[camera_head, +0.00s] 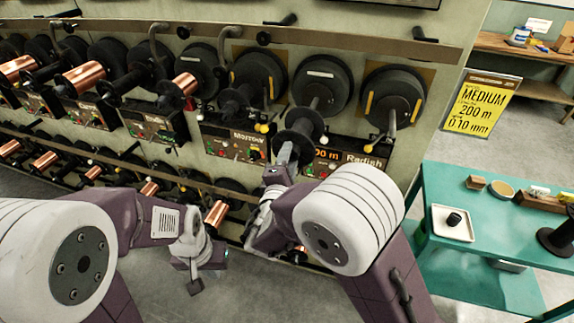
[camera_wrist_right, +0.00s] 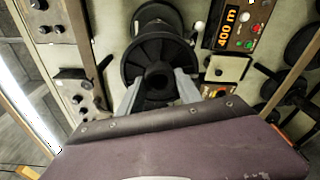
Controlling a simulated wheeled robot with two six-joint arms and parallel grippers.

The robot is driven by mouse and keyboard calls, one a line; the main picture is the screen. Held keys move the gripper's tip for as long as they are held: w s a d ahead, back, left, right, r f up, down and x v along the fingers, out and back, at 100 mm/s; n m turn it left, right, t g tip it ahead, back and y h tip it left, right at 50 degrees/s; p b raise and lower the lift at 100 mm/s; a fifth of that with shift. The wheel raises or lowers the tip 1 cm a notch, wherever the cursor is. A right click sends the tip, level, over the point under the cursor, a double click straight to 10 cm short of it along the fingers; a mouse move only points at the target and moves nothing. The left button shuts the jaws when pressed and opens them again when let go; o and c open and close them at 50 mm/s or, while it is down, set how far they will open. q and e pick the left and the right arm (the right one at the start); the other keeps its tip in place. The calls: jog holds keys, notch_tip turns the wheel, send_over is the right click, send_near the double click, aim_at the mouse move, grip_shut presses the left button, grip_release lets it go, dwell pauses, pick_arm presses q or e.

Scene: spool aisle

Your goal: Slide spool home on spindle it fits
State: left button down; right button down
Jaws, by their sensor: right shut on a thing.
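My right gripper (camera_head: 285,156) is shut on a black spool (camera_head: 303,124), holding it in front of the rack wall. The spool is below and in front of a round black disc (camera_head: 322,84) with a spindle (camera_head: 315,102). In the right wrist view the gripper's fingers (camera_wrist_right: 159,88) flank the lower end of the black spool (camera_wrist_right: 158,52). I cannot tell whether the spool is around the spindle. Another black disc (camera_head: 378,96) with a bare spindle (camera_head: 392,124) is to the right. My left gripper (camera_head: 195,284) hangs low, apart from the rack; its jaw opening is unclear.
Copper-wound spools (camera_head: 86,77) fill the rack's left side. Label panels read "Morrow" (camera_head: 236,142) and "Radish" (camera_head: 362,157). A yellow sign (camera_head: 480,103) reads "MEDIUM 200 m 0.10 mm". A teal table (camera_head: 450,185) with a white tray (camera_head: 441,235) stands at right. Floor is clear between.

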jog(key=shift+w+d+b, duration=0.2)
jog(key=shift+w+b, duration=0.05)
jog(key=shift+w, duration=0.4)
jog(key=shift+w+d+b, duration=0.25)
jog(key=shift+w, duration=0.4)
jog(key=shift+w+d+b, duration=0.2)
jog(key=shift+w+b, duration=0.05)
jog(key=shift+w, duration=0.4)
jog(key=shift+b, duration=0.6)
jog(key=shift+b, duration=0.6)
